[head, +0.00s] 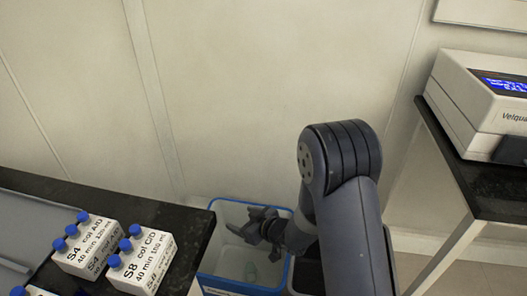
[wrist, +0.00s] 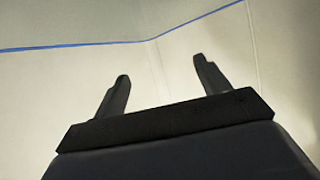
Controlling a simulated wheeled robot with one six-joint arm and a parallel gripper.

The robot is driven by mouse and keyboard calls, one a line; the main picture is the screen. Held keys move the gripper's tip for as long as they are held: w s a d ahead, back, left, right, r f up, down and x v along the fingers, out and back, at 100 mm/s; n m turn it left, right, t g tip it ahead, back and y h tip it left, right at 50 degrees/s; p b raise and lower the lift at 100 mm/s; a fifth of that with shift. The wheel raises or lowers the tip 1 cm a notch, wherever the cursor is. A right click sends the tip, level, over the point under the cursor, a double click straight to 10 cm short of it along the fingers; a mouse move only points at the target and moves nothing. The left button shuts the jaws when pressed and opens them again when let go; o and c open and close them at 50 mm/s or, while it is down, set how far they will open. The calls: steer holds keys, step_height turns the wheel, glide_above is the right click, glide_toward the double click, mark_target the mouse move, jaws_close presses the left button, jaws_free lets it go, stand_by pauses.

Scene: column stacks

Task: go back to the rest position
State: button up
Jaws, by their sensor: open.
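My gripper (head: 250,226) is over the blue-rimmed white bin (head: 225,206) beside the bench, near the bin's upper part in the head view. In the wrist view, my gripper (wrist: 162,82) has its two fingers spread apart with nothing between them. The wrist view shows pale walls and a blue line that looks like the bin's rim (wrist: 70,46).
A black bench (head: 190,222) at left holds white boxes with blue caps, labelled S4 (head: 85,250) and S8 (head: 143,262), and a grey tray (head: 35,215). A white instrument (head: 465,100) with a lit display stands on a dark table (head: 490,195) at right. A wall is behind.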

step_height(320, 180, down, 9)
steer(key=b, duration=0.4)
step_height(320, 180, up, 6)
steer(key=p, duration=0.4)
steer(key=shift+r+p, duration=0.15)
steer(key=shift+p, duration=0.25)
